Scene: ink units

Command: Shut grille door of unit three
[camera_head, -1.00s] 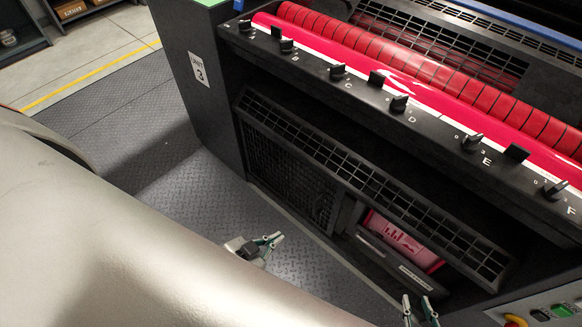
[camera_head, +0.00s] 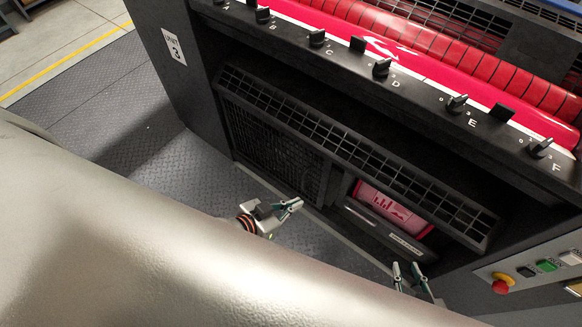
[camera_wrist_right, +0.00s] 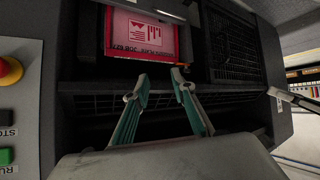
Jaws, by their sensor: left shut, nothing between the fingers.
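The grille door (camera_head: 345,150) of unit three is a long black lattice panel on the unit's front, below the knob rail. It stands out from the front, tilted and open, above a recess. My left gripper (camera_head: 291,206) is shut and empty, in front of the recess and below the door's lower edge in the head view. My right gripper (camera_head: 409,273) is open and empty, in front of the recess's right part. In the right wrist view its fingertips (camera_wrist_right: 160,86) are apart. The lattice (camera_wrist_right: 95,104) shows behind them there. I cannot tell whether either gripper touches the door.
In the recess sit a pink plate cassette (camera_head: 392,207) and a dark mesh panel (camera_head: 270,140). The label "unit 3" (camera_head: 174,47) is on the side panel. A control panel with a red button (camera_head: 502,284) stands at the lower right. Floor (camera_head: 160,150) is clear at the left.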

